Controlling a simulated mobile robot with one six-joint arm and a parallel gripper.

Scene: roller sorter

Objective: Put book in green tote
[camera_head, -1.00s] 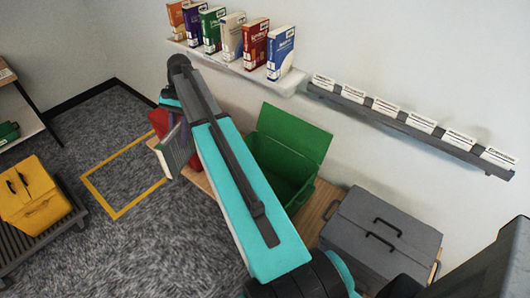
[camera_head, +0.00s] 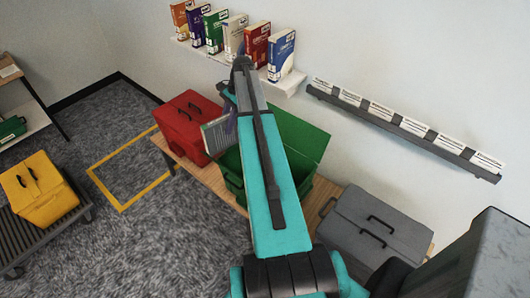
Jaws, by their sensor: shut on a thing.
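The open green tote (camera_head: 306,140) stands on the wooden bench, with its lid raised at the back. My arm crosses in front of it and hides much of its inside. My gripper (camera_head: 230,126) is mostly hidden behind my arm and is shut on a book (camera_head: 215,136). The book has a greyish page side facing me and is held upright, slightly tilted. In the picture it overlaps the tote's left end, beside the red tote. I cannot tell whether it is above the opening or touching the rim.
A closed red tote (camera_head: 183,122) stands left of the green tote, and a closed grey tote (camera_head: 375,228) stands right, on the bench (camera_head: 328,192). A wall shelf (camera_head: 203,50) holds several books. A labelled rail (camera_head: 400,131) runs at right. A yellow tote (camera_head: 40,190) sits on rollers at left.

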